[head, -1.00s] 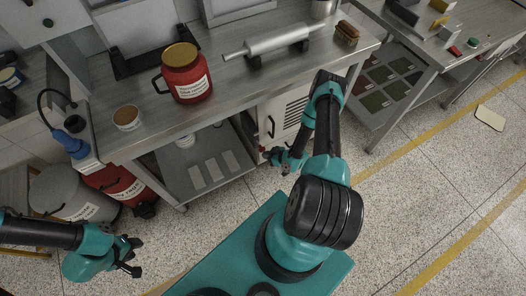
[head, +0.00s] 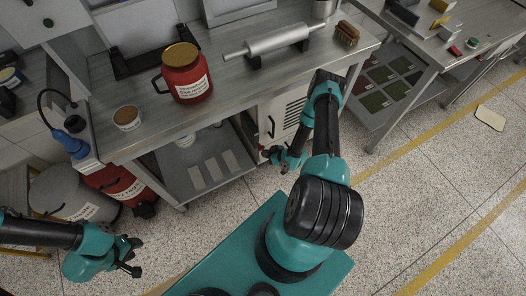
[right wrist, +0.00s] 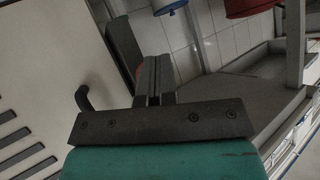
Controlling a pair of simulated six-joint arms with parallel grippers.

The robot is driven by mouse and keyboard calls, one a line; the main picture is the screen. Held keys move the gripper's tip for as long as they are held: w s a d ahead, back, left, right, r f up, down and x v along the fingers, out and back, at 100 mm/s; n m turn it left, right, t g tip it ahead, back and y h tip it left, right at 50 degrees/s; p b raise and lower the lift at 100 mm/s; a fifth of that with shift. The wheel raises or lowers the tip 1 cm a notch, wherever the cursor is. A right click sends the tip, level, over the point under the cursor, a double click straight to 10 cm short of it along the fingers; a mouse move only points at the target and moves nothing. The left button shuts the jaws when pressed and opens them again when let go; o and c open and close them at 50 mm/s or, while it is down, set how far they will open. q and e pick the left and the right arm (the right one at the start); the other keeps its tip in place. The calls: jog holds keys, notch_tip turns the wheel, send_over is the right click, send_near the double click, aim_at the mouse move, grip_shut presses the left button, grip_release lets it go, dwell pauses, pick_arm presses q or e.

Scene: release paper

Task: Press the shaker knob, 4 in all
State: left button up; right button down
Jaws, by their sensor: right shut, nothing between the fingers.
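I cannot pick out a shaker knob for certain. A blue device (head: 72,146) with a black round top (head: 74,123) and a cable stands at the left end of the bench. My right gripper (head: 270,155) is shut and empty, in front of the white slotted cabinet (head: 271,108) under the bench. In the right wrist view its closed fingers (right wrist: 152,78) point away, beside the cabinet front (right wrist: 35,75). A small red-orange patch (right wrist: 139,72) shows partly hidden behind them. My left gripper (head: 137,257) is open and empty above the floor at the lower left.
The bench (head: 215,110) holds a red labelled jar (head: 187,85), a small brown-topped tub (head: 127,118) and a metal roller (head: 275,42). A black handle (right wrist: 84,98) sticks out from the cabinet. A grey bin (head: 65,192) and a red drum (head: 121,185) stand left.

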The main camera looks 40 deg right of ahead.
jog(key=shift+w+d, duration=0.2)
jog(key=shift+w, duration=0.55)
dwell(0.9)
jog(key=shift+s, duration=0.1)
jog(key=shift+s+a, duration=0.25)
jog(key=shift+s, duration=0.65)
jog(key=shift+s+a, duration=0.2)
jog(key=shift+s, duration=0.7)
jog(key=shift+s+a, duration=0.2)
jog(key=shift+s, duration=0.6)
jog(key=shift+s+a, duration=0.25)
jog(key=shift+s, duration=0.55)
jog(key=shift+s+a, duration=0.2)
jog(key=shift+s, duration=0.6)
dwell(0.5)
jog(key=s, duration=0.2)
jog(key=s+a, duration=0.1)
jog(key=shift+s, duration=0.35)
jog(key=shift+w+d, duration=0.1)
